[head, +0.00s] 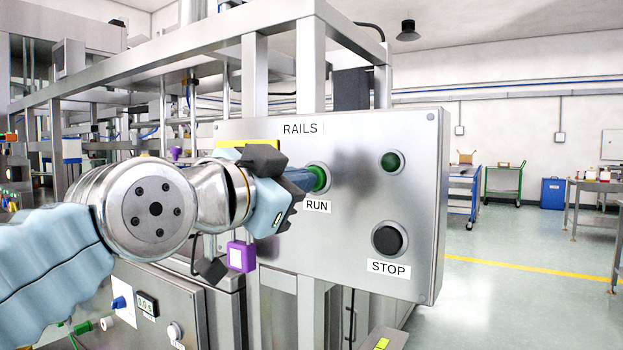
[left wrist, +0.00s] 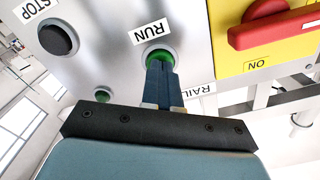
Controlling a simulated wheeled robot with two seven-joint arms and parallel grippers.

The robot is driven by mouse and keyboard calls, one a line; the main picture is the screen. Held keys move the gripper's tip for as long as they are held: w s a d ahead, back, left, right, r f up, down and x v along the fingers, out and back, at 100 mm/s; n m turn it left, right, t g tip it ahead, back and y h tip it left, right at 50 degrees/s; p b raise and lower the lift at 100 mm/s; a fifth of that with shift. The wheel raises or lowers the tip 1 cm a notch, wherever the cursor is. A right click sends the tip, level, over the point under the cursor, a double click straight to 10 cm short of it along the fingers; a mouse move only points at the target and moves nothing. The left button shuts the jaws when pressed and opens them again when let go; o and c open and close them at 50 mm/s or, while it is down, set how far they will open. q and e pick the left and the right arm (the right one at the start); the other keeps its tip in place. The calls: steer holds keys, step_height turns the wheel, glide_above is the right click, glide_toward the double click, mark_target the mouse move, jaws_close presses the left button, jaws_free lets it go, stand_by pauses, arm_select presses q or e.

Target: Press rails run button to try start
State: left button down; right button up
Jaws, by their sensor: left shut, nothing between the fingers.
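The grey RAILS control panel (head: 350,210) faces me in the head view. Its green RUN button (head: 320,178) sits above the RUN label, partly hidden by my gripper. My left gripper (head: 308,180) is shut and empty, its fingertips at the button's face. In the left wrist view the shut fingers (left wrist: 161,68) overlap the lower part of the green RUN button (left wrist: 158,58); they look to be touching it, but I cannot tell how far it is pushed in. The black STOP button (head: 388,239) and a small green lamp (head: 392,162) are on the panel's right side. My right gripper is not in view.
A red rotary switch on a yellow plate (left wrist: 270,30) is beside the RUN button in the left wrist view. Metal frame posts (head: 254,75) stand behind the panel. Carts, a blue bin (head: 553,192) and open floor lie far right.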

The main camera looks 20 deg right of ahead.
arm_select(q)
steer(key=shift+w+d, duration=0.3)
steer(key=shift+d, duration=0.15)
stand_by(0.7)
steer(key=shift+b+v, duration=1.3)
steer(key=shift+v, duration=1.5)
